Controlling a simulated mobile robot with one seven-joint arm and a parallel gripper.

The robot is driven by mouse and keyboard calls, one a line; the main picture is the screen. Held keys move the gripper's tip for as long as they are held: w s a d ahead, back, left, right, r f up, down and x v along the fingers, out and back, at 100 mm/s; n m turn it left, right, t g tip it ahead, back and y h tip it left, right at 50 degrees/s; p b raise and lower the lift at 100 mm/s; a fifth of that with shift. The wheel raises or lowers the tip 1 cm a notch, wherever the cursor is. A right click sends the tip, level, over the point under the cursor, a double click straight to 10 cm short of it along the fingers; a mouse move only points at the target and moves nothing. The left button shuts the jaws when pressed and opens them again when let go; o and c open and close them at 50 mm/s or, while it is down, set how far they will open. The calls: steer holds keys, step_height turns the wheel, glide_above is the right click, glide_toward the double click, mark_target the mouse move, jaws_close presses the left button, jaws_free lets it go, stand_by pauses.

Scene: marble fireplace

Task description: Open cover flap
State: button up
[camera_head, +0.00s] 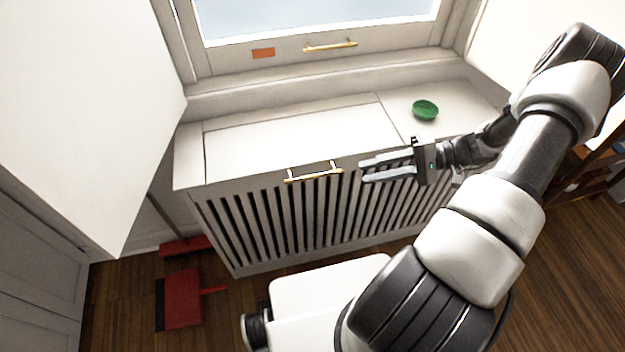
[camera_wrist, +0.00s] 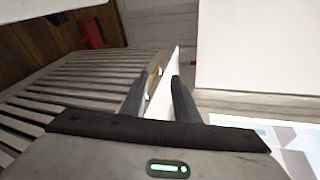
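The cover flap (camera_head: 290,135) is a white panel in the top of the slatted radiator cover under the window. It lies flat and looks closed. A brass bar handle (camera_head: 314,173) sits at its front edge. My gripper (camera_head: 363,171) is just right of the handle, with its fingers pointing left toward it. The fingers are apart with a gap between them, and nothing is visibly held. In the wrist view the brass handle (camera_wrist: 153,82) shows ahead between the two fingers, apart from them as far as I can tell.
A green bowl (camera_head: 425,109) stands on the cover top, right of the flap. The window sash (camera_head: 330,30) with its brass handle is behind. A red dustpan (camera_head: 181,299) and red brush (camera_head: 186,246) are on the wooden floor at left. A white panel (camera_head: 80,110) stands at left.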

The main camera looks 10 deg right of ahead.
step_height(320, 180, down, 6)
steer(key=d+r+m+t+y+b, duration=0.1)
steer(key=d+m+t, duration=0.1)
steer(key=t, duration=0.1)
glide_toward(311, 176)
steer(key=shift+t+y, duration=0.3)
steer(key=x, duration=0.6)
steer(key=f+b+x, duration=0.1)
steer(key=x, duration=0.3)
steer(key=shift+f, duration=0.15)
jaws_close()
